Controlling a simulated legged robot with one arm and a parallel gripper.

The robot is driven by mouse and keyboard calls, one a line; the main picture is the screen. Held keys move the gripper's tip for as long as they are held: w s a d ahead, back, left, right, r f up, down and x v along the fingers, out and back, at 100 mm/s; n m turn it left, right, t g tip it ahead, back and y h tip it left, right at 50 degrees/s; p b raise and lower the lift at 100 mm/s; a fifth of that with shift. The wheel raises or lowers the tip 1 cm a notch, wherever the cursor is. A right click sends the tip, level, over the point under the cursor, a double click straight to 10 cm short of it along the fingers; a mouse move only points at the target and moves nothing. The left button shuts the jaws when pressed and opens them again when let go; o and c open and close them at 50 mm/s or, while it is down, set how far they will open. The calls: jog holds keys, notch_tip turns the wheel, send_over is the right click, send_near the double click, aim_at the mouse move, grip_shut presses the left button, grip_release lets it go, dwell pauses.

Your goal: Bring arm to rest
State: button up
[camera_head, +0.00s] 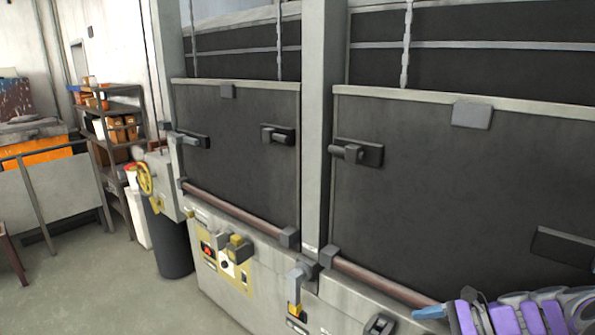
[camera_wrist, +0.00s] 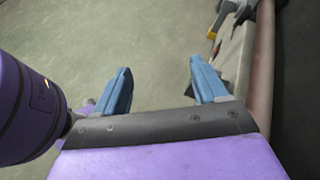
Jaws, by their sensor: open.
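My gripper (camera_wrist: 160,85) shows in the wrist view with its two blue fingers spread apart and nothing between them. Below the fingers the wrist view shows bare floor, with the grey side of the furnace base at the right. In the head view my purple and grey arm is at the lower right corner, in front of the furnace. A blue fingertip (camera_head: 430,312) shows at its left end; the rest of the gripper is hard to make out there. It appears close to the furnace front, but I cannot tell whether it touches.
Two dark furnace doors (camera_head: 245,140) (camera_head: 460,190) stand side by side with latches. Below them are a brown rail (camera_head: 232,213), a control panel (camera_head: 225,258) and a yellow-grey lever (camera_head: 296,292). A black bin (camera_head: 170,240) and a shelf (camera_head: 120,130) stand left. Floor at left is open.

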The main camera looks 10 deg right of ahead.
jog(key=s+a+r+n+g+h, duration=0.1)
jog(key=s+a+r+n+g, duration=0.2)
jog(key=a, duration=0.4)
jog(key=s+a+r+n+g+h, duration=0.15)
jog(key=a+n, duration=0.25)
jog(key=a, duration=0.4)
jog(key=s+a+r+n+g, duration=0.1)
jog(key=s+a+n+g, duration=0.1)
jog(key=s+a+n, duration=0.35)
jog(key=s+a+f+n+h, duration=0.1)
jog(key=s+n+h, duration=0.3)
jog(key=s, duration=0.5)
jog(key=s+a+f+n+g+h, duration=0.1)
jog(key=s+a+n+h, duration=0.2)
jog(key=s, duration=0.6)
jog(key=shift+f+n+h, duration=0.15)
jog(key=shift+n+h, duration=0.5)
